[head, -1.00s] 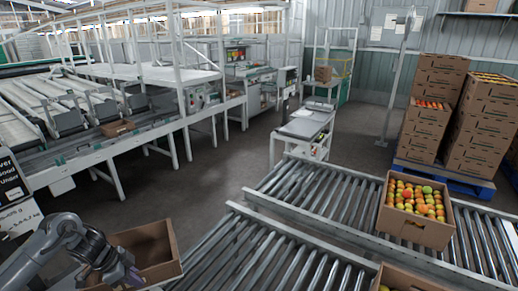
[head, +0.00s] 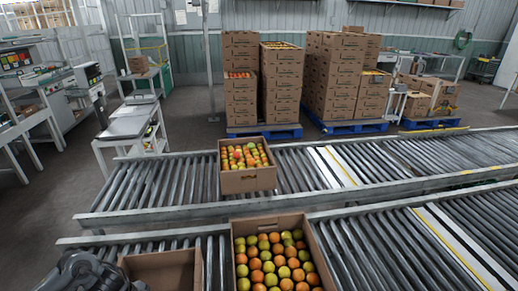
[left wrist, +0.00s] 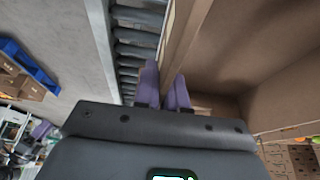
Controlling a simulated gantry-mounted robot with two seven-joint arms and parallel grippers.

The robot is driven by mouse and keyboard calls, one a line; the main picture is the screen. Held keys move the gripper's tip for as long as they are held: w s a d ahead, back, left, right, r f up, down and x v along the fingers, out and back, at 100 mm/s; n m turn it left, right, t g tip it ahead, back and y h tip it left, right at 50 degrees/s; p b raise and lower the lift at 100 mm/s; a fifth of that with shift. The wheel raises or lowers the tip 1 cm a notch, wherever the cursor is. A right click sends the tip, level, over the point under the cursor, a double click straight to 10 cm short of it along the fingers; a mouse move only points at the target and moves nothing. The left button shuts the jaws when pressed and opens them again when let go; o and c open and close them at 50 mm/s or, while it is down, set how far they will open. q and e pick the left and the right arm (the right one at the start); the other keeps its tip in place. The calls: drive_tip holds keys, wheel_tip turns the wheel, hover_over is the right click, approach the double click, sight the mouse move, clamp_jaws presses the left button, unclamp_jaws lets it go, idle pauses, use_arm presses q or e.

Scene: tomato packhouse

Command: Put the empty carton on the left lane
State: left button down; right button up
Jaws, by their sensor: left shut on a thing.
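The empty brown carton (head: 196,272) is at the bottom of the head view, at the left end of the near roller lane (head: 215,243). It is left of a full tomato carton (head: 306,231). My left gripper shows in the left wrist view (left wrist: 166,92), its purple fingers shut on the carton's wall (left wrist: 181,40). The carton's bare inside (left wrist: 245,45) is right of the fingers and rollers are left of them. I cannot tell whether the carton touches the rollers. In the head view my left arm hides its left side. My right gripper is not in view.
The far roller lane (head: 130,190) runs behind, with a full tomato carton (head: 248,181) on it. The full carton on the near lane stands close to the empty one. A metal bench (head: 128,122) and stacked cartons on blue pallets (head: 264,132) stand beyond.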

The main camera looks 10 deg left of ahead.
use_arm(q)
drive_tip(key=shift+s+a+f+b, duration=1)
drive_tip(key=shift+a+f, duration=0.5)
drive_tip(key=shift+f, duration=0.65)
drive_tip(key=shift+s+a+f+b, duration=0.8)
drive_tip(key=shift+a+f+b, duration=0.6)
drive_tip(key=shift+f, duration=0.8)
drive_tip(key=shift+s+a+f+b, duration=0.95)
drive_tip(key=shift+a+f, duration=0.7)
drive_tip(key=shift+f, duration=0.5)
drive_tip(key=shift+w+f, duration=0.1)
drive_tip(key=c, duration=1.2)
unclamp_jaws()
drive_tip(key=p+v, duration=0.5)
drive_tip(key=v, duration=0.7)
